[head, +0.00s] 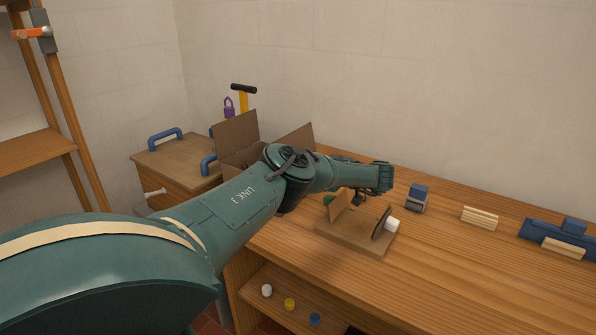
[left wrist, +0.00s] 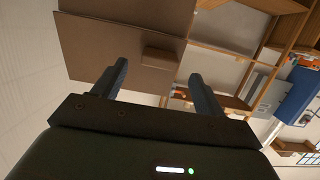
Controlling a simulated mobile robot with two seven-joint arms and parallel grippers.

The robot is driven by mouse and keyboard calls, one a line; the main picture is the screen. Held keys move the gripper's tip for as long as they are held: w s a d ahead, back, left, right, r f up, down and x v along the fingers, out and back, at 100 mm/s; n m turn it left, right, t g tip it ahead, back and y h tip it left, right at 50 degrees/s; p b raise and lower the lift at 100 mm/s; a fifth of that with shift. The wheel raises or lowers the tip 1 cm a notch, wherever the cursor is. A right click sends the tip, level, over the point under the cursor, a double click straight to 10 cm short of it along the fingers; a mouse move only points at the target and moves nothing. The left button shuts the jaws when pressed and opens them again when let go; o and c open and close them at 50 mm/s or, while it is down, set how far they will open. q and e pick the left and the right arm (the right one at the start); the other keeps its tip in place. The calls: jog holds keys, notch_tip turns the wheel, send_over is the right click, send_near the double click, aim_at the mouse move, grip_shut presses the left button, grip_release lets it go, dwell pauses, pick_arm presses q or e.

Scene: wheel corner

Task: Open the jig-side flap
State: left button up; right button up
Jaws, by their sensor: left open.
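A brown cardboard box (head: 236,158) stands at the left end of the bench, largely hidden behind my left arm. One flap (head: 236,130) stands up at its left and another raised flap (head: 296,137) shows behind my arm. I cannot make out the jig-side flap in the head view. A wooden jig (head: 345,240) with upright plates and a white knob sits right of the box. My left gripper (left wrist: 157,70) is open. In the left wrist view a brown panel (left wrist: 95,55) with a small brown block (left wrist: 161,55) lies beyond its fingers; contact cannot be told. My right gripper is not in view.
A wooden cabinet (head: 160,158) with blue handles stands left of the bench. A blue-grey block (head: 416,198), a stack of wood strips (head: 479,217) and a blue fixture (head: 550,240) lie to the right. The bench's right front is clear. A shelf below holds small coloured knobs.

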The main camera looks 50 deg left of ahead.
pick_arm(q)
jog(key=v, duration=0.8)
jog(key=shift+b, duration=0.4)
